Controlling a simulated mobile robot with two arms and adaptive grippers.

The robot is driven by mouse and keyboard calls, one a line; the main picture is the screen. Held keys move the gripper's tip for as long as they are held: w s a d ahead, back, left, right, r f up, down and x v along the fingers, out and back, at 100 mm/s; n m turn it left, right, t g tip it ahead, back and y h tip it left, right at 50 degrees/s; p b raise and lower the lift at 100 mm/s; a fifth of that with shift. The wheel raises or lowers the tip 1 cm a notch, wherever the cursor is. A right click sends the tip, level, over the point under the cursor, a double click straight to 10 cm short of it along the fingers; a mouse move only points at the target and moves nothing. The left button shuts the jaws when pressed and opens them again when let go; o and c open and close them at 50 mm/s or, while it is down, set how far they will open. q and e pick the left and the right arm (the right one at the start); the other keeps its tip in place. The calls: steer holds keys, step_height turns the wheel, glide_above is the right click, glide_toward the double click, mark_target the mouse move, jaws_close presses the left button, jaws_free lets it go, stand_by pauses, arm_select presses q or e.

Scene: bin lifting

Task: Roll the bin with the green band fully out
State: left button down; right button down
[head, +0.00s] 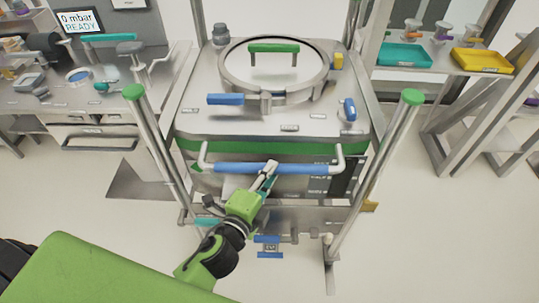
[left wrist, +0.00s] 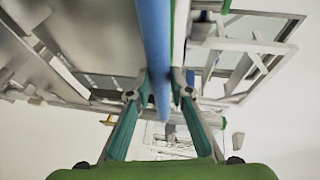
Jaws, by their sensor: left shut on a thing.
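The bin (head: 205,122) with the green band (head: 300,149) is a large steel container in the middle of the head view. It has a round lid with a green handle on top. A blue push bar (head: 305,168) runs across its front. My left gripper (head: 270,172) is shut on this bar near its middle. In the left wrist view the blue bar (left wrist: 155,45) passes between the fingers of the left gripper (left wrist: 160,92). My right gripper is not in view.
Upright posts with green caps (head: 133,92) (head: 411,97) stand at both front corners of the bin. A bench (head: 95,125) is at left. A shelf with a teal tray (head: 404,55) and a yellow tray (head: 482,61) is at right. The floor in front looks mostly clear.

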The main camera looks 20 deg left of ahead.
arm_select(q)
steer(key=s+d+b, duration=0.3)
steer(key=s+b, duration=0.1)
steer(key=s, duration=0.8)
steer(key=shift+s+d+f, duration=0.15)
steer(key=shift+d+f, duration=0.15)
steer(key=c, duration=2.1)
jaws_free()
steer(key=shift+o, duration=1.3)
steer(key=shift+w+f, duration=0.1)
steer(key=shift+w, duration=0.2)
steer(key=shift+w+d, duration=0.1)
